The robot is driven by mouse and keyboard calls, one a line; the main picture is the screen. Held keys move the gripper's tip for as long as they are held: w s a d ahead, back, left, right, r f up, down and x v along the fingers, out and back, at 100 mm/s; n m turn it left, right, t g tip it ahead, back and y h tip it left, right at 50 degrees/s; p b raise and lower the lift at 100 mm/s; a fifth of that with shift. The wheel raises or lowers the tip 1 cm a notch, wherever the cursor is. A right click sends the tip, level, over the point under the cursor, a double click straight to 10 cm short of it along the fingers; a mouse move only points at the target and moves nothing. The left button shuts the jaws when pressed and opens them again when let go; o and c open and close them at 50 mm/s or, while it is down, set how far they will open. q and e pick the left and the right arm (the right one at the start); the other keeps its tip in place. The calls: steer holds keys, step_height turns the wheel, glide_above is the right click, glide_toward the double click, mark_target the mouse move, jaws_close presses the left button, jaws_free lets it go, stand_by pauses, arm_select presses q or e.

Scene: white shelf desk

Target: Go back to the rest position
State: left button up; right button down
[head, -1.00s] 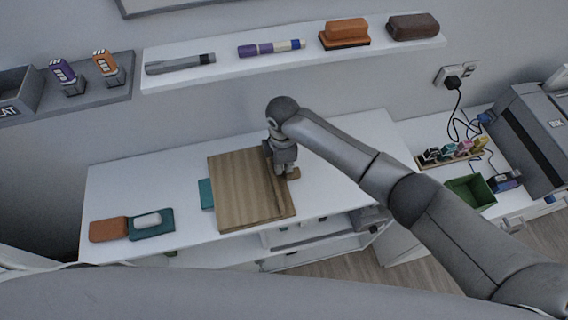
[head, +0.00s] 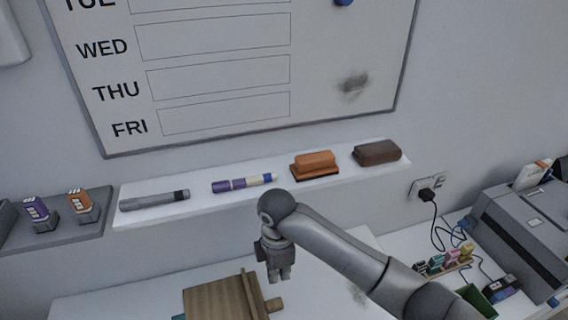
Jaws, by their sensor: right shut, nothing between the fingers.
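My right gripper (head: 279,273) is shut and empty. It points down above the white desk (head: 120,300), by the right edge of a wooden board (head: 215,300). My right arm reaches in from the lower right. My left gripper is not in view. The lower part of the board and the front of the desk are cut off by the picture's bottom edge.
A wall shelf (head: 210,207) behind the gripper holds a grey marker (head: 153,200), a purple marker (head: 240,184), an orange eraser (head: 314,164) and a brown eraser (head: 377,153). A whiteboard (head: 320,110) hangs above. A printer (head: 525,235) stands at right.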

steer(key=s+f+m+y, duration=0.4)
steer(key=s+m, duration=0.3)
steer(key=s, duration=0.2)
steer(key=s+d+m+t+h, duration=0.2)
steer(key=s+d+m, duration=0.5)
steer(key=d, duration=0.5)
steer(key=s+d+m+t+h, duration=0.2)
steer(key=s+d+m, duration=0.45)
steer(key=d, duration=0.45)
step_height(320, 180, down, 30)
steer(key=s+g+b, duration=0.2)
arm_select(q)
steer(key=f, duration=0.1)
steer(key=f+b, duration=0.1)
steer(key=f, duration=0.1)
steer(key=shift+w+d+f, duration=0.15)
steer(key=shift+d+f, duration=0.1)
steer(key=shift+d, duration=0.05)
arm_select(e)
steer(key=s+d+f+n+g, duration=0.1)
steer(key=s+d+f, duration=0.2)
steer(key=s+f, duration=1.3)
steer(key=shift+s, duration=0.25)
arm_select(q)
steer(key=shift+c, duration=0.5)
arm_select(e)
steer(key=shift+a, duration=0.1)
